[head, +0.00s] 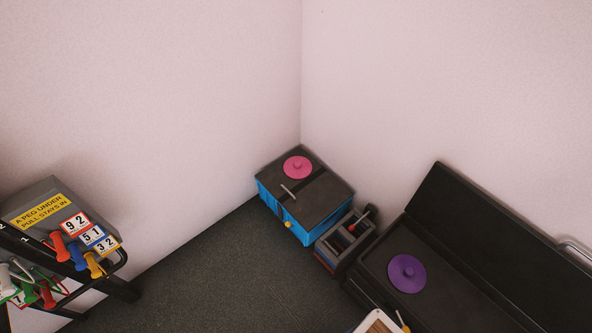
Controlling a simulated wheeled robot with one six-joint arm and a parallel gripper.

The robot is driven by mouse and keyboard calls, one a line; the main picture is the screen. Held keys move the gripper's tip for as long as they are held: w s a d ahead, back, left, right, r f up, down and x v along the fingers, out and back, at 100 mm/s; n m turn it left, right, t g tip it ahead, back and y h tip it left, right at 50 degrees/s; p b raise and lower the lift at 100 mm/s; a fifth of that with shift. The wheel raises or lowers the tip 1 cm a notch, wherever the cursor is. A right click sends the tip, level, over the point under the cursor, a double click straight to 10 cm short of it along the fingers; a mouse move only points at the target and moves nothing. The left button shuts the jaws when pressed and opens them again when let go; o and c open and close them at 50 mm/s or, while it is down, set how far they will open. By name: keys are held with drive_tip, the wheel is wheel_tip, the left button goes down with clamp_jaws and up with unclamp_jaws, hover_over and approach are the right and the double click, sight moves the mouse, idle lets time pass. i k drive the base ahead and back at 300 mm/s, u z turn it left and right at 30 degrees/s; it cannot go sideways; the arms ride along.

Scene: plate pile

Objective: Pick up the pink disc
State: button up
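The pink disc (298,167), with a small raised knob in its middle, lies flat on the dark top of a blue box (271,201) in the room's corner. A thin light-coloured handle or bar is on the same top, just in front of the disc. My gripper is not in view.
A purple disc (407,273) lies on a black bench-like unit (460,287) at the right. A small grey and red caddy (345,240) stands between it and the blue box. A rack (66,236) with coloured pegs and number cards is at the left. Dark floor (215,275) between is clear.

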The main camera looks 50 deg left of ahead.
sight(295, 168)
drive_tip(key=u, duration=1.7)
